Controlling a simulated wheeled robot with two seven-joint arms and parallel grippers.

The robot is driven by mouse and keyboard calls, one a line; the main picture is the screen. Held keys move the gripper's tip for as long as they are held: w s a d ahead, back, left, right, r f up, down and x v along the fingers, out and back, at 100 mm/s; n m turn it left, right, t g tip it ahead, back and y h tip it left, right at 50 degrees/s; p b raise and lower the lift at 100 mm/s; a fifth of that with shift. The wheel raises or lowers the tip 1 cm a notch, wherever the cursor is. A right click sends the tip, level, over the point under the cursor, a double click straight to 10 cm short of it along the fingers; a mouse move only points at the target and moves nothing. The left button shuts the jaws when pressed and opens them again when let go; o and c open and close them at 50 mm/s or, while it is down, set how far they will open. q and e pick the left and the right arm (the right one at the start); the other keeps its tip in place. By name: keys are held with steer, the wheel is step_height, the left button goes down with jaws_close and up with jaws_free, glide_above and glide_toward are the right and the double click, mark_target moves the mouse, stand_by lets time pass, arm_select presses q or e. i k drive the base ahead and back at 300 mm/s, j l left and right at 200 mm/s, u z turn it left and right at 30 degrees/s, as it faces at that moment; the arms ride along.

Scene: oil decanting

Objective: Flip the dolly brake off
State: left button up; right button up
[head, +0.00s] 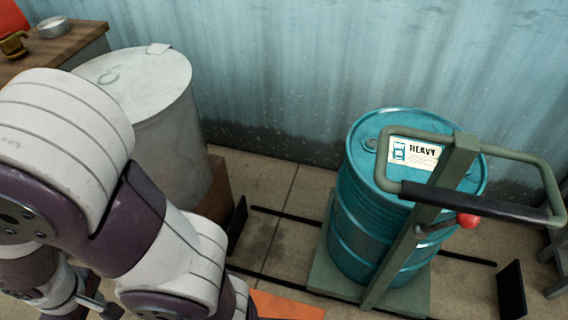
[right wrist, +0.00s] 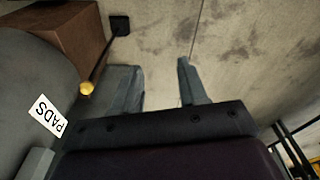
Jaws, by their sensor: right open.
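The dolly (head: 455,170) stands at the right in the head view, with a green frame and a black handle grip. Its lever has a red knob (head: 467,220) below the grip; whether this is the brake, and its setting, I cannot tell. A teal drum (head: 372,215) labelled HEAVY stands upright on the dolly's base. My right gripper (right wrist: 158,88) is open and empty in the right wrist view, above bare floor and well apart from the dolly. I cannot make out its fingertips in the head view. My left gripper is not clearly seen.
A pale drum (head: 165,110) stands at the left beside a brown box (head: 215,185). A wooden bench (head: 60,45) is behind it. Dark floor rails and black upright plates (head: 511,290) flank the dolly. An orange patch (head: 285,305) lies in front. A corrugated wall closes the back.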

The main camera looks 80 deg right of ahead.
mark_target(467, 221)
steer(key=j+z, duration=0.1)
steer(key=z, duration=4.3)
